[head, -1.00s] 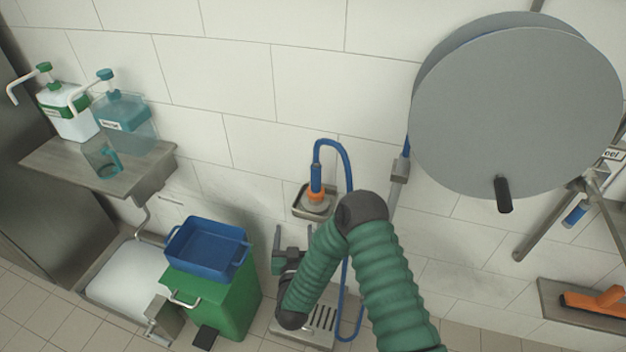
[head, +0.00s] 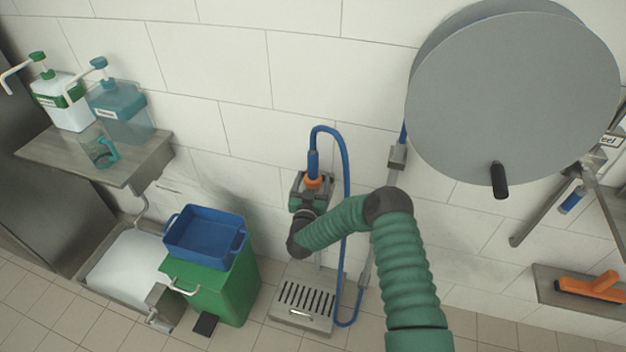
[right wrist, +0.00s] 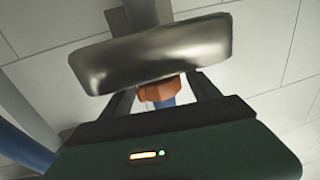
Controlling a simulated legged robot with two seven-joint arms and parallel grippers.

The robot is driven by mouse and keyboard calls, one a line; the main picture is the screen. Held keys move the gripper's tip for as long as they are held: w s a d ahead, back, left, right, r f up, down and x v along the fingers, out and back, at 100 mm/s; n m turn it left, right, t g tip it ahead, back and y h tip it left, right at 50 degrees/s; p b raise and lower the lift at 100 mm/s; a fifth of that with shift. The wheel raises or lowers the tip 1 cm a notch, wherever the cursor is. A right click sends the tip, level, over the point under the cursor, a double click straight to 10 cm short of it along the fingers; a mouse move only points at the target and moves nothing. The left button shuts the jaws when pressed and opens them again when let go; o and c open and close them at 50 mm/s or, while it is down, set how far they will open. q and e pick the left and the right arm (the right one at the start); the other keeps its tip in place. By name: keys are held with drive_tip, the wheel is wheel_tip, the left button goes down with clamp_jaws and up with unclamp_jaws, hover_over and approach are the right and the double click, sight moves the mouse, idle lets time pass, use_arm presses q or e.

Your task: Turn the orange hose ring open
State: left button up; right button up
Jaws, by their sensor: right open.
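The orange hose ring (head: 313,183) sits at the lower end of the blue hose handle (head: 313,162) by the wall. In the right wrist view the orange ring (right wrist: 160,91) shows between my two fingers, partly hidden by the metal holder (right wrist: 155,52) and my gripper body. My right gripper (head: 312,182) is open at the ring, one finger to each side; it also shows in the right wrist view (right wrist: 162,95). I see a gap at the fingers and cannot tell any contact. My left gripper is not in view.
The blue hose (head: 346,220) loops down right of my gripper. A grated metal base (head: 283,309) stands below. A blue crate (head: 208,258) on a green bin (head: 235,290) stands left. A large grey disc (head: 510,95) is at upper right.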

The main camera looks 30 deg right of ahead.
drive_tip(key=shift+w+d, duration=0.2)
drive_tip(key=shift+c, duration=0.4)
drive_tip(key=c, duration=1.3)
